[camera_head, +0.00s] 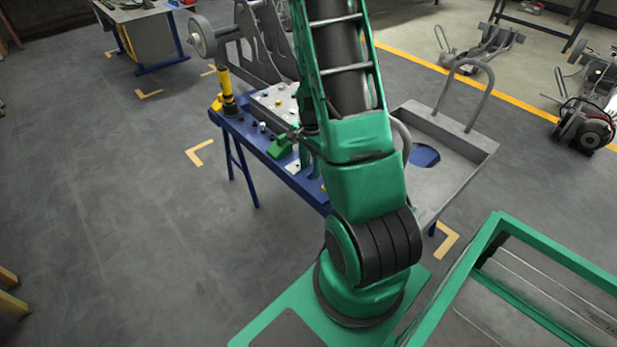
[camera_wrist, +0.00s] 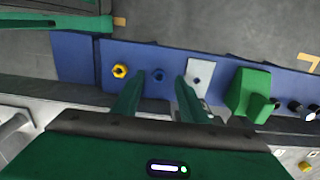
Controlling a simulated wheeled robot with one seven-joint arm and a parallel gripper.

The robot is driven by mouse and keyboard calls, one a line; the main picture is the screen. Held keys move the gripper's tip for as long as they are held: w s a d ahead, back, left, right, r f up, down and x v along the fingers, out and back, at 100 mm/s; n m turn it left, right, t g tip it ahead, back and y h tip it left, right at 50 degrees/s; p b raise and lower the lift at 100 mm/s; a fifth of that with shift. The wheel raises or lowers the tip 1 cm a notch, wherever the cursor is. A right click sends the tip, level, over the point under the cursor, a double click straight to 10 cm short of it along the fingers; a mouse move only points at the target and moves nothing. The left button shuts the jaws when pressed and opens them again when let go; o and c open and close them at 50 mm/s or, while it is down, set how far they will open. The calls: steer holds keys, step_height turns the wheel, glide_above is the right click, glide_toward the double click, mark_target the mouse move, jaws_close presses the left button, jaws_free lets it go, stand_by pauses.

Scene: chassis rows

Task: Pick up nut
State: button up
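A yellow hex nut (camera_wrist: 120,71) lies just left of the left finger. My gripper (camera_wrist: 159,79) is open, with a wide gap between its fingers and nothing held. How high the fingertips are above the table I cannot tell. In the head view the yellow nut (camera_head: 323,187) shows only partly beside my arm.
A white plate with a dark piece on it (camera_wrist: 198,79) lies by the right finger. A green block (camera_wrist: 250,92) stands further right, then several small dark pieces. The blue table (camera_head: 250,140) also carries a yellow upright part (camera_head: 227,88). A grey tray (camera_head: 455,135) stands to the right.

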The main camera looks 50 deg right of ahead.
steer(key=shift+f, duration=1.1)
steer(key=shift+c, duration=0.6)
jaws_close()
steer(key=c, duration=0.9)
jaws_free()
steer(key=shift+o, duration=0.2)
steer(key=shift+r, duration=0.15)
